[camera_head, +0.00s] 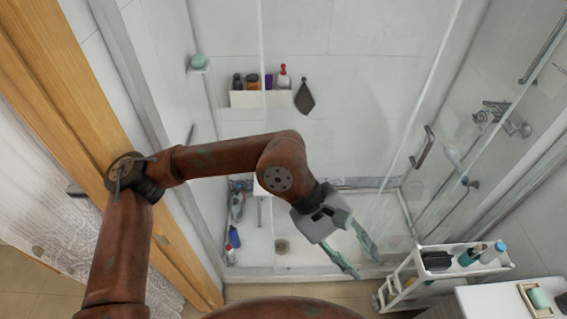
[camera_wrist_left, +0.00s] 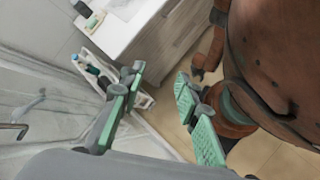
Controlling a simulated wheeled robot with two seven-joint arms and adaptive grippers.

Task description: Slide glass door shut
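The shower's clear glass door (camera_head: 450,120) stands on the right side of the shower in the head view, with a dark vertical handle (camera_head: 423,147). Its glass is hard to make out, so its exact edges are unclear. My left gripper (camera_head: 366,264) is in front of the shower, low and left of the handle, apart from it. Its two green-padded fingers are spread and empty. The left wrist view also shows the spread fingers (camera_wrist_left: 158,77) with nothing between them.
A white cart (camera_head: 440,262) with bottles stands at lower right, near my left gripper, beside a white cabinet (camera_head: 490,300). Bottles sit on a shower shelf (camera_head: 245,99). A wooden door frame (camera_head: 60,80) is on the left. The shower floor (camera_head: 300,240) has some bottles at left.

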